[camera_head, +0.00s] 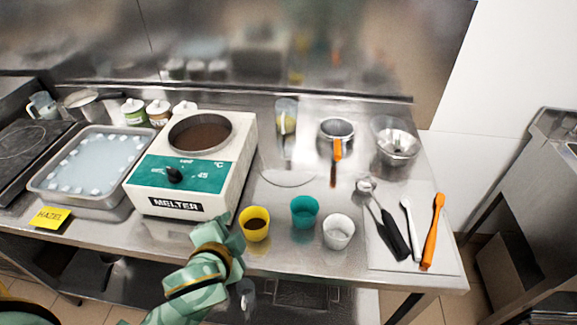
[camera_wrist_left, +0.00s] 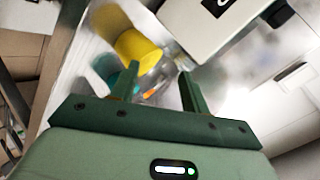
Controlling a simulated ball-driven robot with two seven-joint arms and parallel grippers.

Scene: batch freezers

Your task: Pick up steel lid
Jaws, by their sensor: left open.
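A shiny, round-edged flat shape (camera_head: 288,179) lies on the steel counter right of the melter and may be the steel lid; its mirror-like surface blends into the counter, so I cannot be sure. My left gripper (camera_head: 229,226) is in front of the melter, just left of the yellow cup (camera_head: 256,224). It is open, and nothing shows held between its fingers in the left wrist view (camera_wrist_left: 158,76). The yellow cup (camera_wrist_left: 138,50) is beyond the fingertips there, with a teal cup partly behind one finger. My right gripper is not in view.
The melter (camera_head: 190,165) with a brown-filled pan stands left of centre. Teal (camera_head: 305,211) and white (camera_head: 338,231) cups stand near the front edge. Utensils lie on a white board (camera_head: 440,257) at right. An orange-handled sieve (camera_head: 337,131) and a bowl (camera_head: 397,148) are behind.

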